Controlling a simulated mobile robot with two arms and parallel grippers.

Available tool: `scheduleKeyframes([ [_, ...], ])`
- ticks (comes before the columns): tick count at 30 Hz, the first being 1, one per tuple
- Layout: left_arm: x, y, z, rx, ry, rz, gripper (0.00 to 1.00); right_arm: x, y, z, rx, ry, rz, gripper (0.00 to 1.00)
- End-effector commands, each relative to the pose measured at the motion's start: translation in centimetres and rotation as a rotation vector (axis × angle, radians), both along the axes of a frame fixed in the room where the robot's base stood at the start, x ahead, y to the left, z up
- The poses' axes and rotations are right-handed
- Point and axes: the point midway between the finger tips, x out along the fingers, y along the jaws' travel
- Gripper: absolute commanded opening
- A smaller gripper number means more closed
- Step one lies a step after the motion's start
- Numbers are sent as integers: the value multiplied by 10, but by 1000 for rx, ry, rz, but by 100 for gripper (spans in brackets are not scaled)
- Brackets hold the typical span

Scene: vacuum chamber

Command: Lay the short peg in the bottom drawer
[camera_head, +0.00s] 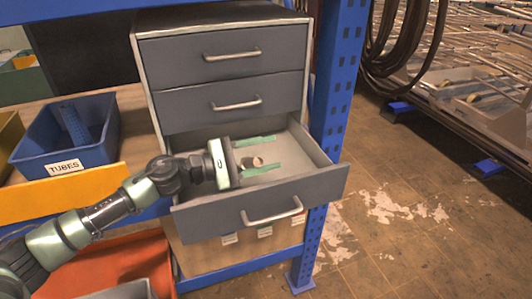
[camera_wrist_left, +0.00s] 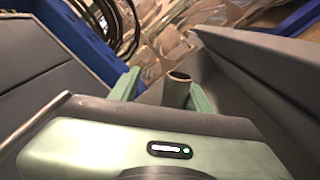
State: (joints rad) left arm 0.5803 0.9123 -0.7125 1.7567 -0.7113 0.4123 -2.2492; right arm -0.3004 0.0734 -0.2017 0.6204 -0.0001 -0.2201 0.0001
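The bottom drawer (camera_head: 320,181) of the grey cabinet is pulled open. My left gripper (camera_head: 276,152) is inside the drawer's opening, its two green fingers spread wide apart. The short peg (camera_head: 253,162), a small brownish cylinder, is between the fingers near the palm. In the left wrist view the peg (camera_wrist_left: 178,88) shows its round end close to the right finger, with a clear gap to the left finger. I cannot tell whether the peg rests on the drawer floor. My right gripper is not in view.
Two shut drawers (camera_head: 228,52) are above the open one. A blue bin (camera_head: 98,150) labelled TUBES stands on the shelf at left, behind a yellow edge. A blue rack post (camera_head: 334,90) stands right of the cabinet. Open floor (camera_head: 420,240) lies at right.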

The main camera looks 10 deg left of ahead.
Motion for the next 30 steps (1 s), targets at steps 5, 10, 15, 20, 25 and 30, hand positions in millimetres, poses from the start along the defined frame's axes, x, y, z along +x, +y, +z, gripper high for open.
scheduleKeyframes([
  [5,0,1,-1,0,1,1,47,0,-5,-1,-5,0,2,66],
  [10,-10,16,-7,2,1,2,47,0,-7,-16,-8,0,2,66],
  [15,-27,41,-8,3,1,2,47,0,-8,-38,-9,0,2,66],
  [20,-39,58,-5,1,2,1,47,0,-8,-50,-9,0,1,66],
  [25,-43,64,-1,0,0,0,47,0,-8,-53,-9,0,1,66],
  [30,-44,64,0,0,0,0,47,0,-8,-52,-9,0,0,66],
])
